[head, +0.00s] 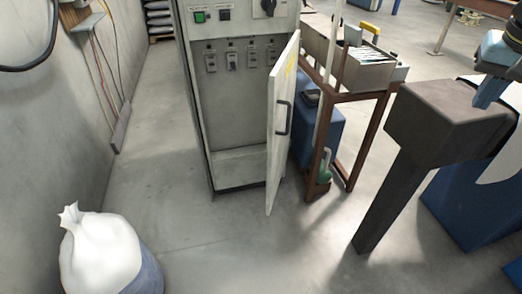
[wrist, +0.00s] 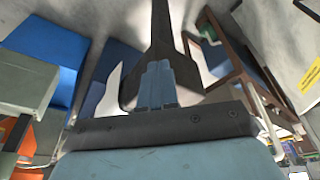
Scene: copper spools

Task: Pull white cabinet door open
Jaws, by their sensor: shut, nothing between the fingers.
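The white cabinet (head: 240,160) stands at the upper middle of the head view with its front open. Its white door (head: 276,150) is swung out to the right, seen nearly edge-on, with a dark bar handle (head: 283,117) on its face. My gripper (head: 484,102) is at the right edge of the head view, well right of the door and apart from the handle. In the wrist view its blue-grey fingers (wrist: 158,72) are together and empty. A pale surface with a yellow label (wrist: 311,85) at the right edge there may be the door.
A dark block on a post (head: 430,115) stands beside my gripper, between it and the door. A brown-framed cart (head: 325,145) with a grey bin (head: 345,62) stands right behind the door. A white sack (head: 98,250) is at lower left. Floor before the cabinet is clear.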

